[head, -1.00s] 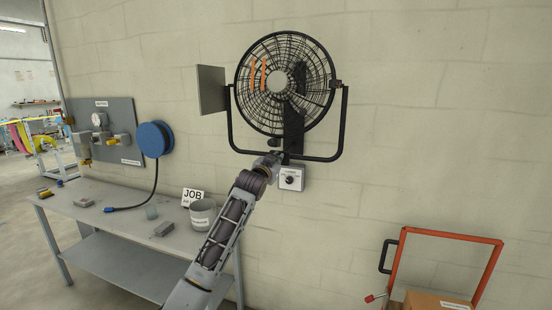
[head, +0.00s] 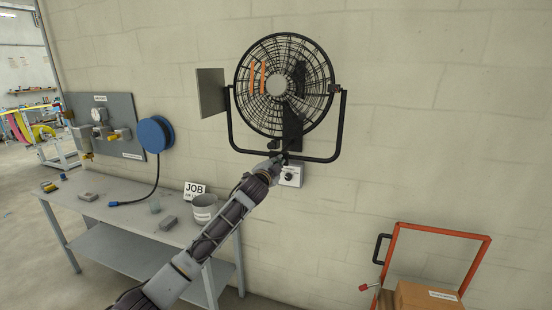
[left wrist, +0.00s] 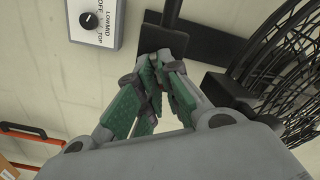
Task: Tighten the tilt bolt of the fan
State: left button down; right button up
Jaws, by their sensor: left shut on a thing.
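The fan (head: 284,90) hangs on the wall in a black U-shaped yoke (head: 340,125). A small dark fitting (head: 334,88) sits at the yoke's right pivot; I cannot make out a bolt head there. My left gripper (head: 281,158) is at the bottom of the yoke, below the black wall mount (head: 292,130). In the left wrist view its green-padded fingers (left wrist: 160,60) are closed together at a dark bar-like part (left wrist: 172,14). The fingers hide the gripped portion, and I cannot tell what the part is. My right gripper is not in view.
A switch box (head: 291,175) is on the wall close beside my left gripper. A flat panel (head: 210,92) stands left of the fan. An orange cart (head: 440,232) carries a carton at lower right.

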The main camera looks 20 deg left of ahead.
pick_arm(q)
jog(key=m+p, duration=0.1)
jog(key=m, duration=0.4)
jog(key=m+p, duration=0.2)
jog(key=m, duration=0.3)
jog(key=f+m+p, duration=0.1)
jog(key=m+p, duration=0.1)
jog(key=m, duration=0.4)
jog(key=shift+m, duration=0.3)
dwell(0.3)
jog(key=c, duration=1.6)
grip_release()
